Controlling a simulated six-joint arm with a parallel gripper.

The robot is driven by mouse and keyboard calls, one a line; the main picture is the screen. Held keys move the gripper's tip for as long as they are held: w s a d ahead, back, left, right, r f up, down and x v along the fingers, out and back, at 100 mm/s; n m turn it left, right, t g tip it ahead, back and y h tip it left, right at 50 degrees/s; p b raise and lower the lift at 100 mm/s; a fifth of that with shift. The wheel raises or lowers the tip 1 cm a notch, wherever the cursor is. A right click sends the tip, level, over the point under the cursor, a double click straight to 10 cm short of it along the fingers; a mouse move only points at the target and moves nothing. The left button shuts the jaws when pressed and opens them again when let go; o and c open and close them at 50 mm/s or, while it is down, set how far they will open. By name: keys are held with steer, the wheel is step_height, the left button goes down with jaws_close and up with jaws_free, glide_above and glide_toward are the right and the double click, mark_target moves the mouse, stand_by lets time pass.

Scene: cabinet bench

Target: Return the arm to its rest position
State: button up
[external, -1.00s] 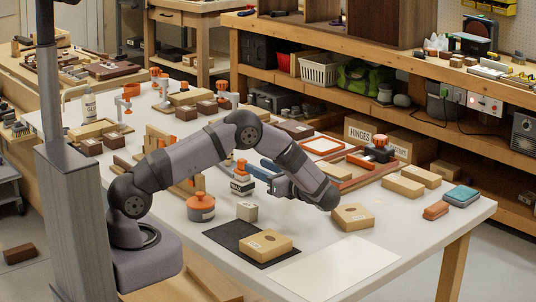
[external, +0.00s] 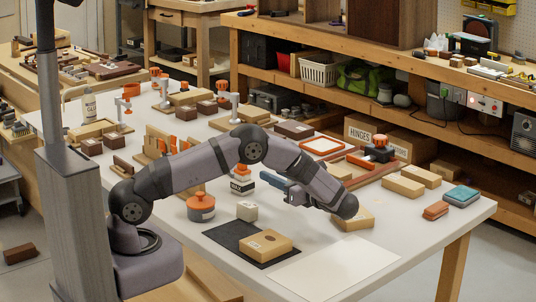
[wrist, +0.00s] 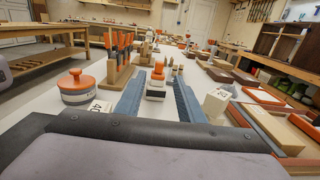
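My gripper (external: 279,186) hangs over the middle of the bench, its blue fingers pointing to the back left. In the wrist view, its two fingers (wrist: 159,80) are spread apart with nothing held between them. The wrist partly hides a labelled cardboard box (external: 358,220).
Another box (external: 266,243) lies on a black mat (external: 226,234) near the front. An orange-lidded pot (external: 201,208) and a small pale block (external: 247,211) stand left of the gripper. A wooden frame with a clamp (external: 378,155) lies behind. A white sheet (external: 340,265) at the front right is bare.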

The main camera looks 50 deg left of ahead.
steer(key=s+a+r+n+g+h+p, duration=0.1)
steer(key=s+a+n+g+h+p, duration=0.15)
steer(key=s+h+p, duration=0.35)
steer(key=s+a+r+n+g+h+p, duration=0.15)
steer(key=s+n+h, duration=0.25)
steer(key=s, duration=0.4)
steer(key=s+d+r+n+t+h+p, duration=0.2)
steer(key=s+d+n+t+h+p, duration=0.2)
steer(key=s+d+n+h, duration=0.3)
steer(key=shift+s+d+r+n+h+p, duration=0.15)
steer(key=shift+s+r+n+h+p, duration=0.55)
steer(key=shift+s+n, duration=1.45)
steer(key=shift+w+f, duration=0.15)
steer(key=shift+f, duration=0.2)
